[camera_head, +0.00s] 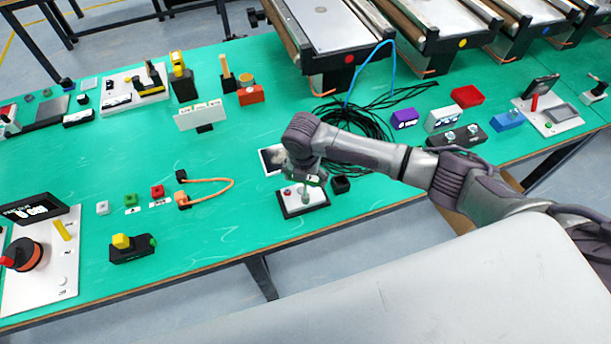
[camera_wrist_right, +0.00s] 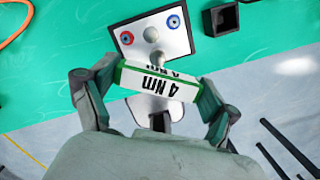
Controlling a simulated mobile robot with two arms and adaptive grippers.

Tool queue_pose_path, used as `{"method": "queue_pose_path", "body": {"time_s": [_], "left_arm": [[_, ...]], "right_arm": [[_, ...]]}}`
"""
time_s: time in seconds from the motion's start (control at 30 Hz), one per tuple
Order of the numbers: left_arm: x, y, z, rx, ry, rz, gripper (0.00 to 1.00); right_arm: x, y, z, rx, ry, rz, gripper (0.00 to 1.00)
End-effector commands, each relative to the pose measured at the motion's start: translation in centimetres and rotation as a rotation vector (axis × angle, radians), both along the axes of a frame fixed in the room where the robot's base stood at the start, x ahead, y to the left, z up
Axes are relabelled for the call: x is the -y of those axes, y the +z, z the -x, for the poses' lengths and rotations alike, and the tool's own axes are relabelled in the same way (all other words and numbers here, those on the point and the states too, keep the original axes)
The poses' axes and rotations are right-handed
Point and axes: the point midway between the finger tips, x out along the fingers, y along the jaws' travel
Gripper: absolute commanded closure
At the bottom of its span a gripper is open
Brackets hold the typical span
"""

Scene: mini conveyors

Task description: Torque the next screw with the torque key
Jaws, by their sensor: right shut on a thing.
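The torque key (camera_wrist_right: 158,82) is a green and white bar marked 4 Nm, seen in the wrist view. My right gripper (camera_wrist_right: 150,92) is shut on it, one finger at each end. The small white plate (camera_wrist_right: 150,47) with a dark rim lies just beyond the key. A red-ringed spot (camera_wrist_right: 127,38) and a blue-ringed spot (camera_wrist_right: 174,21) show on it. A grey rounded post (camera_wrist_right: 153,34) stands between the rings; contact with the key is unclear. In the head view, my right gripper (camera_head: 306,177) is above the plate (camera_head: 312,204). My left gripper is not in view.
A small black open box (camera_head: 341,185) stands just right of the plate. Black coiled cable (camera_head: 365,125) lies behind my right arm. An orange cable loop (camera_head: 220,183) and a yellow-topped black device (camera_head: 132,247) are to the left. The green table's front edge is close.

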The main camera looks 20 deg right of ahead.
Motion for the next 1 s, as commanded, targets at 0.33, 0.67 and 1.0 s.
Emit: {"method": "queue_pose_path", "body": {"time_s": [0.33,0.67,1.0], "left_arm": [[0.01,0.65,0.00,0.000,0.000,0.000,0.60],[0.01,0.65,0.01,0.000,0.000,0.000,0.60],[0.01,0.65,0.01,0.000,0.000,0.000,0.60]], "right_arm": [[-0.14,-0.04,0.13,-0.004,-0.595,-0.001,0.69],[-0.12,-0.04,0.21,-0.007,-1.264,0.000,0.69],[-0.10,-0.05,0.29,-0.006,-1.903,0.001,0.69]]}}
